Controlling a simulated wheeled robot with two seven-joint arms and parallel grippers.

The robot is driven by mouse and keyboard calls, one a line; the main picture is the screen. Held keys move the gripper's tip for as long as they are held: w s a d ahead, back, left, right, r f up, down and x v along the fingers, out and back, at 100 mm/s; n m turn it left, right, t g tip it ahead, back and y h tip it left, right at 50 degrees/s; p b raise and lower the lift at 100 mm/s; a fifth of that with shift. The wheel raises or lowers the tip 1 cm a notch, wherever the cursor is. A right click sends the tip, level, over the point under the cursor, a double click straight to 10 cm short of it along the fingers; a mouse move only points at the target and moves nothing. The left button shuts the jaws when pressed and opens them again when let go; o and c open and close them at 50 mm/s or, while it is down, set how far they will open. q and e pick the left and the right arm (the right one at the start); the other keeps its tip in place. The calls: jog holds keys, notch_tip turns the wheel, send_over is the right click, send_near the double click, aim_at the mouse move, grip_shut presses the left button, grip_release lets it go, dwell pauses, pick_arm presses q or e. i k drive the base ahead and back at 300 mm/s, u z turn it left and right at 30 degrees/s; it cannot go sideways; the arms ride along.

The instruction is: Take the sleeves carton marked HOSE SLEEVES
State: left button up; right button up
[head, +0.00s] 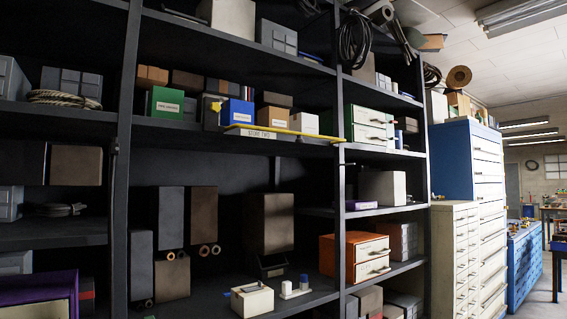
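On the middle shelf of the dark rack, several small cartons carry white labels too small to read surely. A green carton (164,103) stands at the left of the bay. A blue carton (238,112) and a tan carton (273,117) stand further right, with a plain pale carton (304,123) beside them. I cannot tell which is marked HOSE SLEEVES. A yellow bar (285,132) runs along the shelf front before the blue, tan and pale cartons, above a plate reading STORE TWO (258,134). Neither of my grippers is in view.
Dark uprights (122,170) divide the rack into bays. An orange drawer box (352,257) and a white box (252,299) stand on a lower shelf. A cream drawer cabinet (456,250) stands right of the rack. An aisle opens at the far right.

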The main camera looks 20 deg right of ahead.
aim_at(232, 111)
jog(key=u, duration=0.05)
jog(key=k, duration=0.5)
jog(key=z, duration=1.3)
jog(key=i, duration=1.95)
jog(key=u, duration=1.5)
jog(key=i, duration=0.2)
jog(key=z, duration=0.05)
